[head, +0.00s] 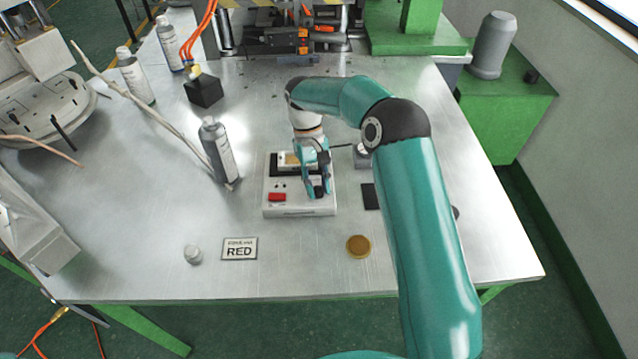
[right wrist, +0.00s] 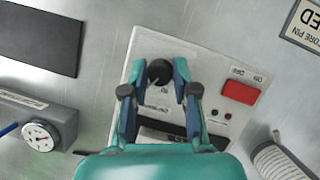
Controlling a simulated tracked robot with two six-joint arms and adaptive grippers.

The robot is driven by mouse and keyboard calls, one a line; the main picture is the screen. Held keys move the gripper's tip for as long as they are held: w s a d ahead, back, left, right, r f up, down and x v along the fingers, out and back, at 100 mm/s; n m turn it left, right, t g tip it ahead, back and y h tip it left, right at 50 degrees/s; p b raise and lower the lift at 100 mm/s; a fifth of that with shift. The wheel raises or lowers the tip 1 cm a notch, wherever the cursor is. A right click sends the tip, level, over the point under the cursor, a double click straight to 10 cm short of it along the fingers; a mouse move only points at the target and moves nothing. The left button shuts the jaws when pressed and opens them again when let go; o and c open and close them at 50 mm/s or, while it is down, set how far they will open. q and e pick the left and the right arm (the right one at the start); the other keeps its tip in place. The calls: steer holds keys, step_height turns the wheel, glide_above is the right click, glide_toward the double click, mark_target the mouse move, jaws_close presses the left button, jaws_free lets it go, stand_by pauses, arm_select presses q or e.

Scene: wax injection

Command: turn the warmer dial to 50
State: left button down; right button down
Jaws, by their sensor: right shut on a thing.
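The warmer (head: 299,211) is a pale box on the metal table, in the middle of the head view; it also shows in the right wrist view (right wrist: 205,62). It has a red switch (right wrist: 240,93) marked ON and OFF and a round black dial (right wrist: 158,72). My right gripper (right wrist: 160,75) points down over the warmer, its fingers closed on both sides of the dial. In the head view the right gripper (head: 318,188) hides most of the dial. I cannot read the dial's setting. My left gripper is in neither view.
A spray can (head: 219,152) stands left of the warmer. A "RED" sign (head: 239,249), a small grey knob-like piece (head: 193,254) and a golden disc (head: 358,246) lie near the front edge. A gauge (right wrist: 40,136) and a dark plate (right wrist: 40,38) are beside the warmer.

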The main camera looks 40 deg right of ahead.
mark_target(314, 184)
steer(key=shift+s+f+m, duration=0.15)
steer(key=shift+f+m, duration=0.05)
steer(key=shift+m, duration=0.3)
steer(key=c, duration=0.9)
jaws_free()
steer(key=shift+r, duration=0.1)
steer(key=shift+r, duration=0.1)
steer(key=shift+v, duration=3.65)
steer(key=shift+d, duration=0.15)
